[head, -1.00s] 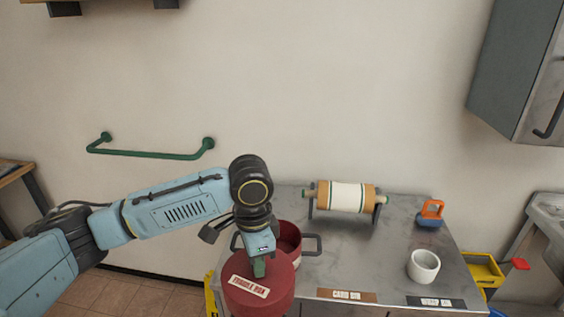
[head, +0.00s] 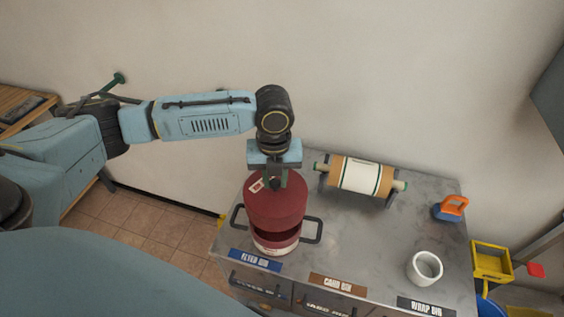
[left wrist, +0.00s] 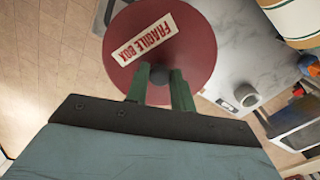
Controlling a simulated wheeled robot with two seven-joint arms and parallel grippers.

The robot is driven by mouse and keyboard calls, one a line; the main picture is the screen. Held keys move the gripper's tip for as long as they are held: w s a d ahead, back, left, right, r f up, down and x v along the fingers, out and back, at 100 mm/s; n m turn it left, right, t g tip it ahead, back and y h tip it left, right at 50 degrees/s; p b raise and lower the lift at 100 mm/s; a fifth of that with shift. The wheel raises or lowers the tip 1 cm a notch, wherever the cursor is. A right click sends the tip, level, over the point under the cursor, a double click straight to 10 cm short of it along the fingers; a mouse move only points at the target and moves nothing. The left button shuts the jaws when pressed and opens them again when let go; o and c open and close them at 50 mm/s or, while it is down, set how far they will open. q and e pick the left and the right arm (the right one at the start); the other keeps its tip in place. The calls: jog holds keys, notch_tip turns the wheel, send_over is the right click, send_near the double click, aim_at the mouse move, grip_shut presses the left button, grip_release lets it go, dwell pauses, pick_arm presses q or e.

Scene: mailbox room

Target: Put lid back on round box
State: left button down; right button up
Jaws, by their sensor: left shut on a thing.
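The red lid (head: 277,208) is a deep round cap with a "FRAGILE BOX" label and a small dark knob. My left gripper (head: 271,181) is shut on this knob from above. The round box (head: 275,245), red and white with dark side handles, stands on the metal counter under the lid. A dark gap shows between the lid's front edge and the box rim, and the lid hides the back of the box. In the left wrist view the lid (left wrist: 185,60) fills the space beyond the fingers (left wrist: 165,88). My right gripper is not in view.
The grey counter (head: 360,233) has a paper roll on a stand (head: 356,176) at the back, a white cup (head: 425,267) and an orange-blue item (head: 450,207) at the right. Labelled bins line its front. The counter's middle is clear.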

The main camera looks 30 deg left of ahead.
aim_at(275, 190)
pick_arm(q)
jog(key=shift+s+f+b, duration=0.15)
jog(key=shift+f+b, duration=0.55)
jog(key=shift+b, duration=0.25)
notch_tip(275, 190, down, 3)
jog(key=b, duration=0.3)
jog(key=shift+r, duration=0.2)
jog(key=shift+f+b, duration=0.3)
jog(key=shift+b, duration=0.1)
jog(key=shift+f, duration=0.85)
jog(key=shift+p, duration=0.95)
jog(key=shift+f+p, duration=0.15)
jog(key=shift+p, duration=0.75)
dwell(0.7)
jog(key=c, duration=0.6)
grip_release()
jog(key=shift+c, duration=0.2)
